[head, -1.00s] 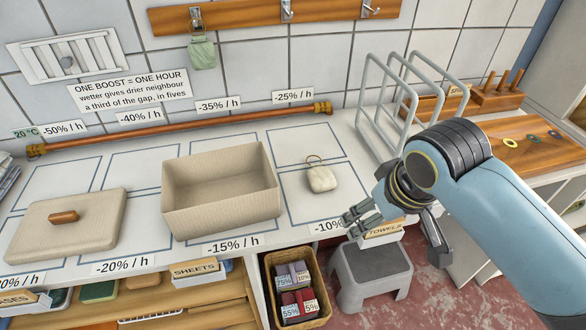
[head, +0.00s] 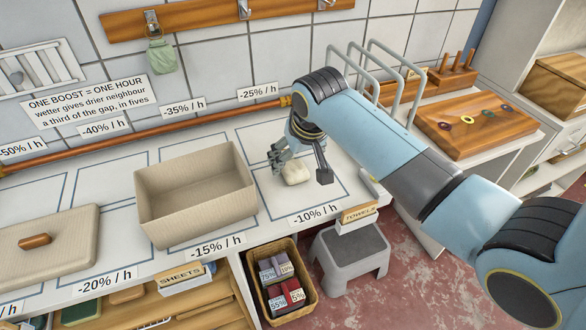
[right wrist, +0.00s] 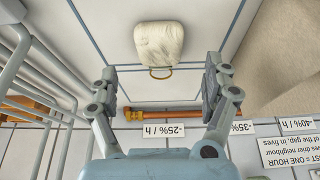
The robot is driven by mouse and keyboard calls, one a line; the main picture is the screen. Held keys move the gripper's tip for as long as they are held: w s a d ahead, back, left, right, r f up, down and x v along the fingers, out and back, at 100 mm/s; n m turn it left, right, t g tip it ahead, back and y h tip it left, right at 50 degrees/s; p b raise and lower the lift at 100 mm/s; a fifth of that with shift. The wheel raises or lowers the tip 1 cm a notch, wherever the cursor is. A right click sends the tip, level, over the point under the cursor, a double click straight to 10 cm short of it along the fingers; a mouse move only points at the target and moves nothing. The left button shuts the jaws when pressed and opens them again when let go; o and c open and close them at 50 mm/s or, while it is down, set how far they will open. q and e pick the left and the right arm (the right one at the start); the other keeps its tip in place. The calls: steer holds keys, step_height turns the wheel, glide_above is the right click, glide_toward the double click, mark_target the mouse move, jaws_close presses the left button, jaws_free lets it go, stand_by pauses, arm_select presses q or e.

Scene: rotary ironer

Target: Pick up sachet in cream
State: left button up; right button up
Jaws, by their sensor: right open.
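The cream sachet (head: 296,173) lies on the white counter in the marked cell behind the -10% / h label. My right gripper (head: 300,162) is open and just above and behind it, hiding part of it and its loop. In the right wrist view the sachet (right wrist: 158,44) lies beyond the open fingertips (right wrist: 167,76), about midway between their lines, apart from both. Its small tan loop (right wrist: 160,73) points toward the gripper and shows between the fingers. My left gripper is not in view.
An open beige bin (head: 165,222) stands left of the sachet. A grey wire rack (head: 408,95) stands behind right, close to my right arm. A copper pipe (head: 150,135) runs along the wall. A green sachet (head: 161,58) hangs from a hook.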

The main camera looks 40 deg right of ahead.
mark_target(294, 166)
steer(key=x, duration=0.4)
steer(key=shift+w+f, duration=0.1)
steer(key=shift+f, duration=0.2)
